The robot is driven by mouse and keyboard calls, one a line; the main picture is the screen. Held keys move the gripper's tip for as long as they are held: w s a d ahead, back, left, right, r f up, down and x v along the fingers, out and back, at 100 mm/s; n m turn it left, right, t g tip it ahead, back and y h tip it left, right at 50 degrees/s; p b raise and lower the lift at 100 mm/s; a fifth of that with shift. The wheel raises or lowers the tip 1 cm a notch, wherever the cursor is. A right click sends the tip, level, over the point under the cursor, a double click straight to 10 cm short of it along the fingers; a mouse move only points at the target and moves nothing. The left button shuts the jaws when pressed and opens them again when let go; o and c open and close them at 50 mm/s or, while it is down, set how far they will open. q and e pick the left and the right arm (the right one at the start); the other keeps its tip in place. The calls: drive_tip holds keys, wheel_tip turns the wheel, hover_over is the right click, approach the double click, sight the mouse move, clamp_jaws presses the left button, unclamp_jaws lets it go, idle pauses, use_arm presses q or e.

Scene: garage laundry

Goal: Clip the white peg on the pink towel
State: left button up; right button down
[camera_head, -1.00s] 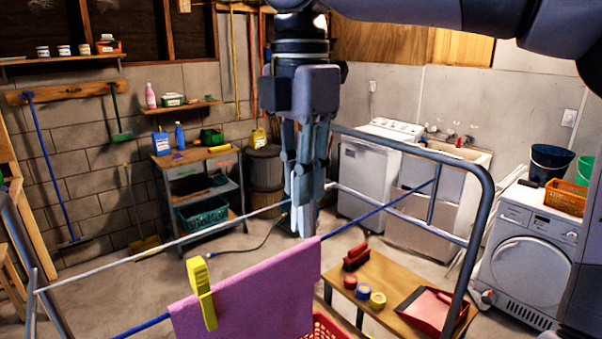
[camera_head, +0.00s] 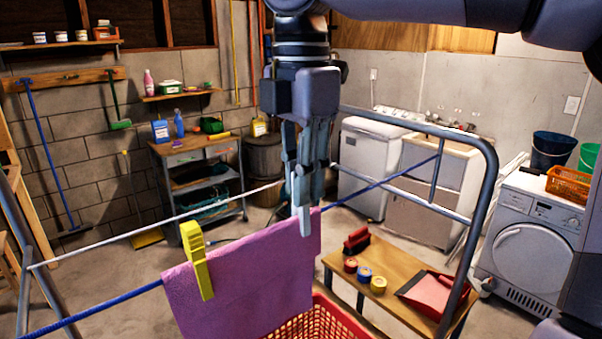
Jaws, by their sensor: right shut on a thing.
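The pink towel (camera_head: 250,270) hangs over the blue line of the drying rack. A yellow peg (camera_head: 197,258) sits on its upper left part. My right gripper (camera_head: 304,195) points down above the towel's upper right corner and is shut on the white peg (camera_head: 305,222). The white peg is upright, its lower end overlapping the towel's top right edge in the picture. I cannot tell whether it grips the cloth. My left gripper is not in view.
The metal rack frame (camera_head: 484,200) rises to the right of the towel, and a white line (camera_head: 160,224) runs behind. A red basket (camera_head: 325,322) is below the towel. A low wooden bench (camera_head: 392,265) with tape rolls, a brush and a dustpan stands at the right.

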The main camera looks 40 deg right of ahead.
drive_tip(key=shift+f+b, duration=0.35)
drive_tip(key=shift+f, duration=0.45)
drive_tip(key=c, duration=1.4)
unclamp_jaws()
drive_tip(key=shift+r, duration=0.1)
wheel_tip(320, 180, up, 8)
drive_tip(key=shift+w+f, duration=0.1)
drive_tip(key=shift+f, duration=0.15)
